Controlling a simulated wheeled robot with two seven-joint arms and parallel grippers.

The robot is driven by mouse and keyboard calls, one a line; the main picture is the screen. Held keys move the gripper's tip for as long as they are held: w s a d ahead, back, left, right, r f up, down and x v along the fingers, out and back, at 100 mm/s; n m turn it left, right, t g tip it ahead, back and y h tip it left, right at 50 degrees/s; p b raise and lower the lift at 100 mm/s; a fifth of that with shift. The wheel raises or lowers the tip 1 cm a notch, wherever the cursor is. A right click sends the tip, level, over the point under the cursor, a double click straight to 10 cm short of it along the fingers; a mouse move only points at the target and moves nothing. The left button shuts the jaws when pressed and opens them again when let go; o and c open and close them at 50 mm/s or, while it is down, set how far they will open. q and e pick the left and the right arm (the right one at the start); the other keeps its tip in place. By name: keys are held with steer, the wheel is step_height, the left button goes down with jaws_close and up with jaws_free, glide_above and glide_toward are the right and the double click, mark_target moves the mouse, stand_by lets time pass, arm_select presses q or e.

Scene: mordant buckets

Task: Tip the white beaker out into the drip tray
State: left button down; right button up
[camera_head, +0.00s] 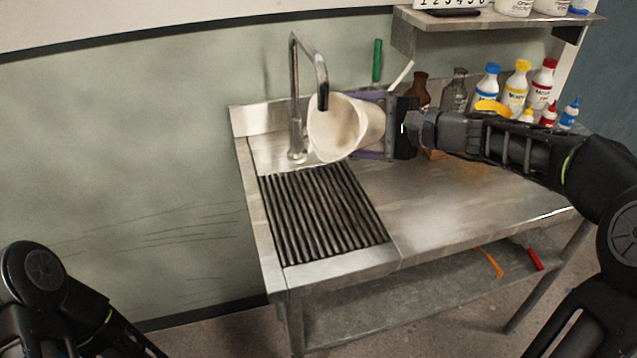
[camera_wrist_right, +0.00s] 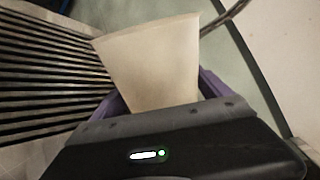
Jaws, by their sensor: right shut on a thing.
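The white beaker (camera_head: 338,128) is held in the air near the back of the steel sink unit, tilted with its mouth to the left and toward me. My right gripper (camera_head: 369,125) is shut on the beaker, its purple fingers on either side. In the right wrist view the beaker (camera_wrist_right: 155,65) stands out between the fingers, and the drip tray's dark bars show at left. The drip tray (camera_head: 318,215) is a black slatted grate set in the left of the worktop, below and in front of the beaker. Nothing is seen pouring. My left gripper is out of view.
A metal faucet (camera_head: 296,105) rises behind the tray, its spout close to the beaker's left side. Several bottles, including a blue-capped one (camera_head: 487,85), stand at the back right under a shelf (camera_head: 480,22). The right worktop (camera_head: 450,205) is clear in front.

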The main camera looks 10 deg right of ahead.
mark_target(368, 104)
steer(key=m+y+p, duration=0.1)
steer(key=m+p, duration=0.1)
steer(key=p, duration=0.1)
steer(key=r+m+p, duration=0.1)
steer(key=m+p, duration=0.2)
steer(key=shift+w+d+r+g+y, duration=0.2)
steer(key=shift+g+y, duration=0.1)
steer(key=shift+y, duration=0.1)
steer(key=m+p, duration=0.1)
steer(key=p, duration=0.1)
steer(key=w+d+r+m+y+p, duration=0.1)
steer(key=p, duration=0.1)
steer(key=d+r+m+p, duration=0.1)
steer(key=m+p, duration=0.1)
steer(key=shift+w, duration=0.25)
steer(key=shift+w+d+m+t+y+p, duration=0.2)
steer(key=shift+m+t+y+p, duration=0.2)
steer(key=shift+m+p, duration=0.5)
steer(key=shift+d+m+p, duration=0.15)
steer(key=shift+m+p, duration=0.25)
steer(key=shift+f, duration=0.1)
step_height(368, 104, up, 6)
steer(key=p, duration=0.4)
